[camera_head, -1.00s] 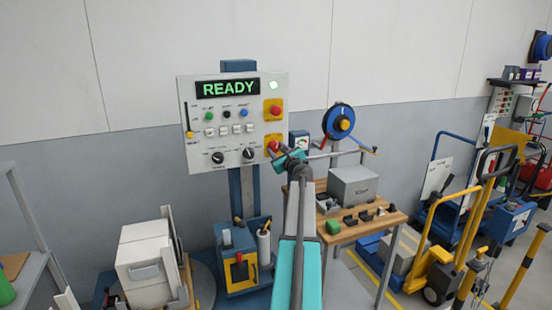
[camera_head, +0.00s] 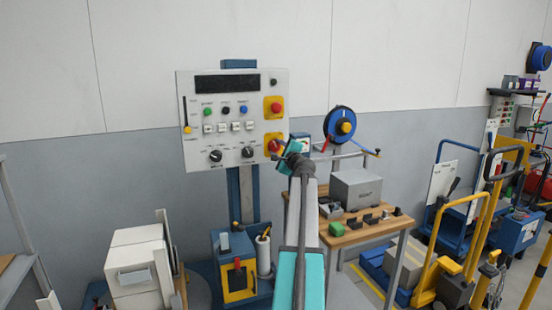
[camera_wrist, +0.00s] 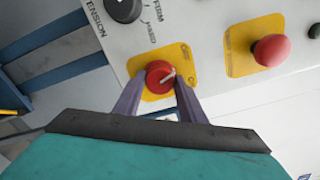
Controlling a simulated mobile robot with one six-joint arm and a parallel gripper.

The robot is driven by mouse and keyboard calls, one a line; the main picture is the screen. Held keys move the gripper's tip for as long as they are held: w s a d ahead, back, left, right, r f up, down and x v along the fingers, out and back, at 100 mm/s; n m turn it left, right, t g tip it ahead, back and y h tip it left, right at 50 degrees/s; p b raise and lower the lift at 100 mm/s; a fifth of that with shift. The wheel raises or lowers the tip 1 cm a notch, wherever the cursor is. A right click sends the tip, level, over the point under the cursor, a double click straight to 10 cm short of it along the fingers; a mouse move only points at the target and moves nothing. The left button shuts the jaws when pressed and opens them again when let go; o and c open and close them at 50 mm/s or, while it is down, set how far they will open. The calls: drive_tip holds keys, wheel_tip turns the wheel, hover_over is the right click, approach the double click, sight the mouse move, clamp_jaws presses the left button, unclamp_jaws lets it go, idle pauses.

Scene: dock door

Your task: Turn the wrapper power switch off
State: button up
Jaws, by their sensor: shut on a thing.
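The wrapper control panel (camera_head: 200,153) is white and stands on a blue post. Its display (camera_head: 227,85) is dark. The red power switch (camera_wrist: 159,76) sits on a yellow plate (camera_wrist: 183,53) at the panel's lower right corner; in the head view the switch (camera_head: 272,146) is partly hidden by my gripper. My gripper (camera_head: 281,147) reaches it from the right. In the wrist view my gripper (camera_wrist: 155,88) is shut on the red knob, one finger on each side. The knob's pale mark points toward the right finger.
A red emergency button (camera_wrist: 271,50) on its own yellow plate is beside the switch. Black knobs (camera_head: 215,156) and small coloured buttons are to the left. A wooden bench (camera_head: 357,233) with a grey box (camera_head: 355,189) stands at right.

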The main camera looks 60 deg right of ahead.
drive_tip(key=n+b, duration=0.2)
drive_tip(key=b, duration=0.1)
drive_tip(key=shift+d+n, duration=0.15)
drive_tip(key=shift+n, duration=0.25)
drive_tip(key=shift+r+n+b, duration=0.2)
drive_tip(key=shift+n+b, duration=0.9)
drive_tip(key=shift+b, duration=0.35)
drive_tip(key=shift+r, duration=0.1)
drive_tip(key=o, duration=1.1)
drive_tip(key=shift+c, duration=0.2)
drive_tip(key=shift+f, duration=0.2)
drive_tip(key=shift+f, duration=0.1)
drive_tip(key=v, duration=1.3)
drive_tip(key=shift+s+a+b, duration=0.25)
drive_tip(key=shift+a+b, duration=0.1)
drive_tip(key=shift+b, duration=0.05)
